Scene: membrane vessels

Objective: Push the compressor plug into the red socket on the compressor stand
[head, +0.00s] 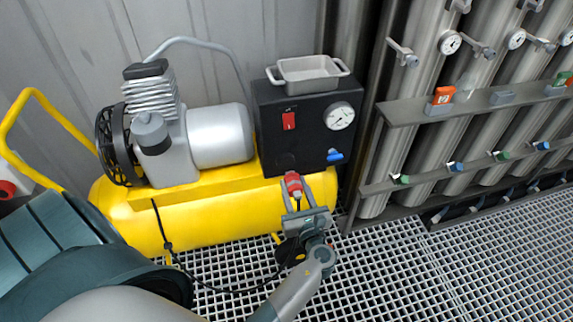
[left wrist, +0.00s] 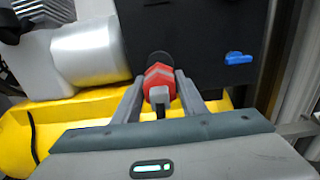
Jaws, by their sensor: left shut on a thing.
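My left gripper (head: 293,187) is shut on the red compressor plug (head: 293,180), just in front of the lower part of the black compressor stand box (head: 268,115). In the left wrist view the plug (left wrist: 160,76) is a red block with a grey chevron, held between both fingers. A black cable (head: 240,291) runs from the compressor towards the gripper. A dark round part (left wrist: 158,58) shows directly beyond the plug; I cannot tell whether they touch. No separate red socket can be made out; the plug and fingers may hide it. My right gripper is out of view.
The yellow compressor tank (head: 200,222) lies below and left of the box. A grey tray (head: 308,72) stands on top. The box face carries a red switch (head: 288,121), a gauge (head: 339,115) and a blue valve (head: 334,155). Shelved membrane vessels (head: 490,140) stand right.

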